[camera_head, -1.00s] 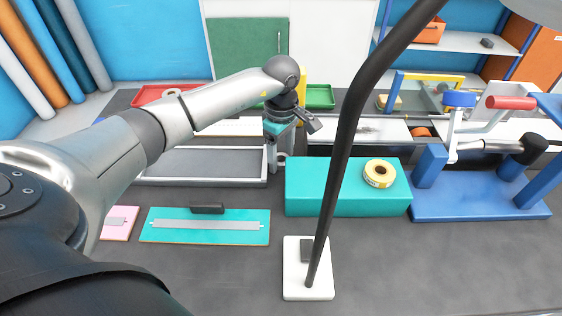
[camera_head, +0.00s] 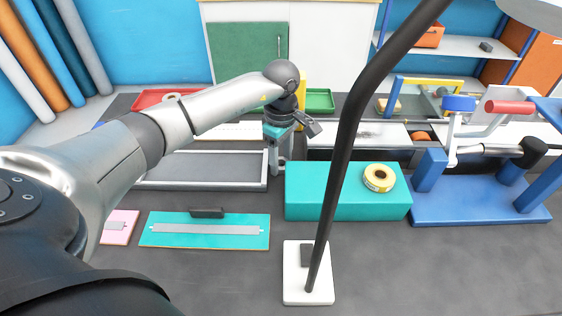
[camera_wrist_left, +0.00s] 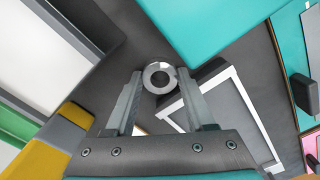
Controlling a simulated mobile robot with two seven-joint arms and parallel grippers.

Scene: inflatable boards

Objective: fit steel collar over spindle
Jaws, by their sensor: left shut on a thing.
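The steel collar (camera_wrist_left: 159,77) is a shiny ring between the fingertips of my left gripper (camera_wrist_left: 160,88). The gripper is shut on it, and the ring's hole faces the wrist camera. In the head view my left gripper (camera_head: 277,160) points down beside the left end of the teal block, and the collar shows only as a small grey shape low between the fingers. A bare horizontal steel shaft (camera_head: 488,149) on the blue stand at the right looks like the spindle; it has a dark end at its right. My right gripper is out of view.
The teal block (camera_head: 330,192) carries a yellow tape roll (camera_head: 379,178). A thin dark lamp pole (camera_head: 345,130) rises from a white base (camera_head: 293,285) and crosses the view between my gripper and the blue stand (camera_head: 470,210). A grey framed tray (camera_head: 205,168) lies left of the gripper.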

